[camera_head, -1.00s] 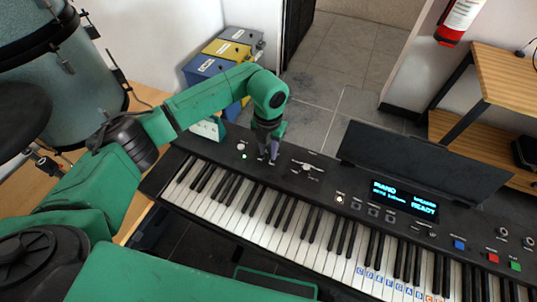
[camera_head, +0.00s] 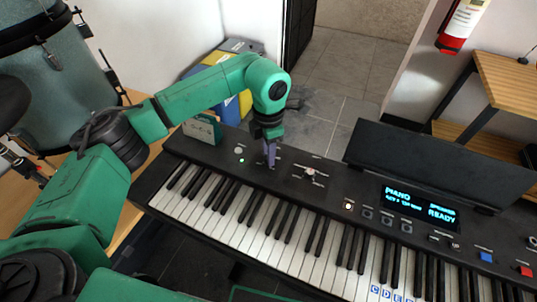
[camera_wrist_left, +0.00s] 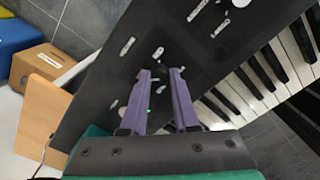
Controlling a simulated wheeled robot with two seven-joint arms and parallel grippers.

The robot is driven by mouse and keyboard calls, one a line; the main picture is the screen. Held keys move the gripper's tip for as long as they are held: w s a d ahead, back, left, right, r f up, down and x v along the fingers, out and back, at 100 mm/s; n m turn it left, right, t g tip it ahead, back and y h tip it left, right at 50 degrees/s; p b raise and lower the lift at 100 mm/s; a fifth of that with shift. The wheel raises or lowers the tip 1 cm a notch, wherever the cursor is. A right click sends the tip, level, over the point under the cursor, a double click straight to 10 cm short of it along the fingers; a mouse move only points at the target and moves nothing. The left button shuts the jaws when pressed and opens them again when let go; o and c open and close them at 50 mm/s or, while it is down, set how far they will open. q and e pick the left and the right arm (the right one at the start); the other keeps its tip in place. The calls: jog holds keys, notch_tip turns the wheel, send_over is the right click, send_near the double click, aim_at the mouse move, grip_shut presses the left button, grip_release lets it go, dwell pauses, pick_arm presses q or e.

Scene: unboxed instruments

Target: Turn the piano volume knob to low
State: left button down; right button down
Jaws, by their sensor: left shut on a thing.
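The piano (camera_head: 330,205) is a dark keyboard with a display and a control panel above its keys. My left gripper (camera_head: 269,163) reaches down to the left part of that panel, its purple fingers pointing at the surface. In the left wrist view the left gripper (camera_wrist_left: 161,72) has its two fingertips a small gap apart over the black panel. It is shut on a small dark thing, apparently the volume knob, which is mostly hidden by the fingers and hard to make out. I cannot read its setting. My right gripper is not in view.
A pale round control (camera_head: 239,150) with a green light lies left of the fingers. The display (camera_head: 420,203) reads PIANO and READY. A drum (camera_head: 52,82) stands at the left, and a wooden shelf (camera_head: 510,85) at the right.

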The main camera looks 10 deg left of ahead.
pick_arm(q)
jog(key=shift+r, duration=0.1)
dwell(0.4)
jog(key=c, duration=0.7)
grip_release()
jog(key=shift+o, duration=0.2)
notch_tip(320, 180, up, 14)
jog(key=b, duration=0.1)
jog(key=shift+r+b, duration=0.25)
jog(key=shift+b, duration=0.1)
